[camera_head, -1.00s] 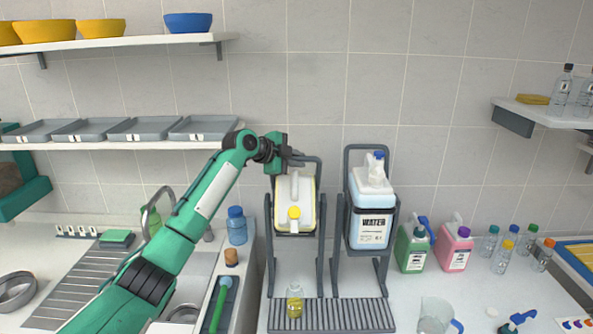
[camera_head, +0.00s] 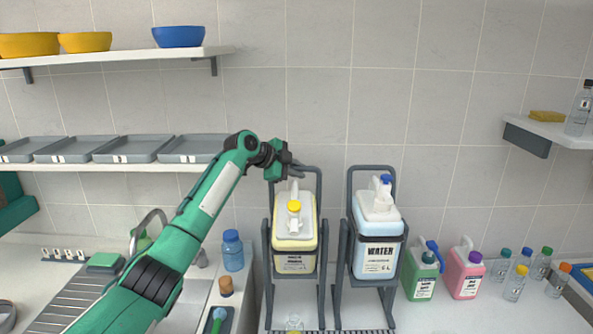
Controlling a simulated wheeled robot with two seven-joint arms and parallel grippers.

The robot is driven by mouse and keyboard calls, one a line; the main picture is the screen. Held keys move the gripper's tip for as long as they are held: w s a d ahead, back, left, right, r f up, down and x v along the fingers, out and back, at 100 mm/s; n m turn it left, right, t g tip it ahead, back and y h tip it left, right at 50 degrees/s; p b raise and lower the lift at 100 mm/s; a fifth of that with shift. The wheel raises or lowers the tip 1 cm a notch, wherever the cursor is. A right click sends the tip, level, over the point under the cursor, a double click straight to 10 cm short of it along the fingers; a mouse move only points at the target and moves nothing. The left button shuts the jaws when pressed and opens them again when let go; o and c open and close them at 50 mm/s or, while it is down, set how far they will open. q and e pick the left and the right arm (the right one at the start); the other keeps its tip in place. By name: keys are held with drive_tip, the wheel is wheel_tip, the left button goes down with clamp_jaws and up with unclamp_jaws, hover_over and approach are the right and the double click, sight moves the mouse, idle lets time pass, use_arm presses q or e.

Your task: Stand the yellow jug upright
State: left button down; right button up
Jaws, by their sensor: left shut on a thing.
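The yellow jug (camera_head: 280,233) sits in a grey tilting frame (camera_head: 319,200) on the counter. It looks close to upright, with its white top, yellow cap (camera_head: 294,206) and part of its front label showing. My left gripper (camera_head: 296,169) is at the top of this frame, above the jug, and is shut on the frame's top bar at its left side. The fingertips are small and partly hidden against the bar. My right gripper is not in view.
A white and blue water jug (camera_head: 377,246) stands in a like frame to the right. Green (camera_head: 420,278) and pink (camera_head: 465,275) jugs and several small bottles are further right. A blue-capped bottle (camera_head: 232,252) stands left. A tray shelf (camera_head: 120,167) is behind my left arm.

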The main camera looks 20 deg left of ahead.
use_arm(q)
drive_tip(key=shift+f, duration=0.1)
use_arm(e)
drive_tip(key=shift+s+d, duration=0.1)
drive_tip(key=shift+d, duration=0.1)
use_arm(q)
drive_tip(key=c, duration=1.7)
unclamp_jaws()
drive_tip(key=shift+o, duration=0.3)
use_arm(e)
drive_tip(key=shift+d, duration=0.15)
use_arm(q)
drive_tip(key=shift+r+b, duration=0.3)
drive_tip(key=shift+r, duration=0.3)
wheel_tip(320, 180, up, 19)
drive_tip(key=b, duration=0.4)
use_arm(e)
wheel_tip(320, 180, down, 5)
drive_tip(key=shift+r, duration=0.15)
use_arm(q)
drive_tip(key=shift+f, duration=0.1)
